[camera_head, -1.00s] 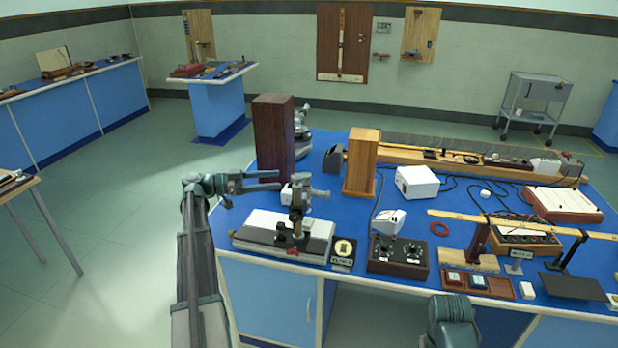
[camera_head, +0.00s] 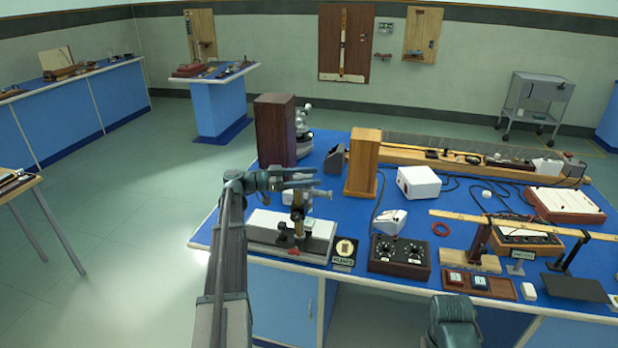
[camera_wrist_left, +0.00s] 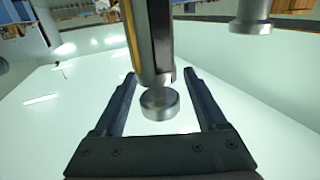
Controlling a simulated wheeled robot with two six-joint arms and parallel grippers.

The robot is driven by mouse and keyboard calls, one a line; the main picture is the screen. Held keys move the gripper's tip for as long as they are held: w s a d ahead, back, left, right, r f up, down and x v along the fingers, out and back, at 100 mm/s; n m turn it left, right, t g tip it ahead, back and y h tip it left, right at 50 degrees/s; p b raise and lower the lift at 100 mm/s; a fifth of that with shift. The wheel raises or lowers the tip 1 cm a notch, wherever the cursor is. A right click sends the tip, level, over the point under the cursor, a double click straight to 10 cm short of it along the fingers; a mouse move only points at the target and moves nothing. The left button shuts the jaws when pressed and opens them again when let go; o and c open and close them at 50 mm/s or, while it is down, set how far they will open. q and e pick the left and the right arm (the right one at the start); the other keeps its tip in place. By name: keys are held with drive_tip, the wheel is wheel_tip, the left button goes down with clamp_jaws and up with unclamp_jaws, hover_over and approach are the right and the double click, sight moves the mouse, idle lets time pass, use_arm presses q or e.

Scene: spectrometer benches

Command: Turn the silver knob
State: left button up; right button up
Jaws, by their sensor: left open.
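The silver knob (camera_wrist_left: 160,104) shows in the left wrist view as a short round cylinder on a thin stem. It hangs at the end of a post with a yellow edge and a dark face (camera_wrist_left: 147,45). My left gripper (camera_wrist_left: 160,76) is open, with one finger on each side of the knob and a gap on both sides. In the head view my left gripper (camera_head: 316,181) is at the top of the brass microscope (camera_head: 298,212) on its white-topped base (camera_head: 262,228). The knob cannot be made out there.
A dark wooden box (camera_head: 275,130) and a light wooden box (camera_head: 362,163) stand behind the microscope. Another silver cylinder (camera_wrist_left: 251,20) shows at the wrist view's upper right.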

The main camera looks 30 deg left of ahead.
use_arm(q)
clamp_jaws()
